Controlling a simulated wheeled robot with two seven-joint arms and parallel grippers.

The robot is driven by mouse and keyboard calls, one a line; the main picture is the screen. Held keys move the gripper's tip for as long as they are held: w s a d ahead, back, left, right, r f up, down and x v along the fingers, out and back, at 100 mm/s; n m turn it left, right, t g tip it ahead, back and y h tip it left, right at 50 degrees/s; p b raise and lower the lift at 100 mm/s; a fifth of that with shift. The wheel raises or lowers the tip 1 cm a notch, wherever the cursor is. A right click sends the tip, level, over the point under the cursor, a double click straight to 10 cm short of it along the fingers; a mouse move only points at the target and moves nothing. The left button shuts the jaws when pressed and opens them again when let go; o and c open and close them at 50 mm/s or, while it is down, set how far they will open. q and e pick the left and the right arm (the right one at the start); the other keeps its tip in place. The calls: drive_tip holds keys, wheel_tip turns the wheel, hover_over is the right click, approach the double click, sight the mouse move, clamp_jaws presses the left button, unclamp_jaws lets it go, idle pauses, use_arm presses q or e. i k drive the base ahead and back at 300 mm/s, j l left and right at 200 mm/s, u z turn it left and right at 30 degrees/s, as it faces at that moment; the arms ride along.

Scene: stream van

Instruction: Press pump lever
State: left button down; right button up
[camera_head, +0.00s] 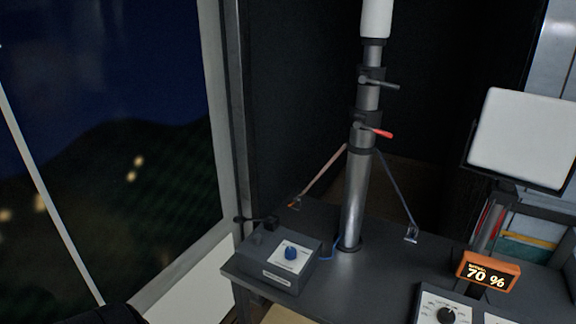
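A grey telescoping mast (356,195) stands upright on a dark tabletop. A short lever with a red tip (376,132) sticks out to the right from its middle collar. A dark grey lever (382,84) sticks out to the right from a higher collar. No label shows which part is the pump lever. Neither gripper is in view. A dark shape at the bottom left edge is too cropped to identify.
The dark tabletop (382,268) is mostly clear around the mast. Two slanted stays, one orange-brown (318,178) and one blue-grey (396,192), run from mast to tabletop. An orange display (487,270) reads 70 %. A white panel (522,138) stands at right. A window is at left.

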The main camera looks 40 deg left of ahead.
sight(236, 220)
drive_tip(key=u, duration=1.6)
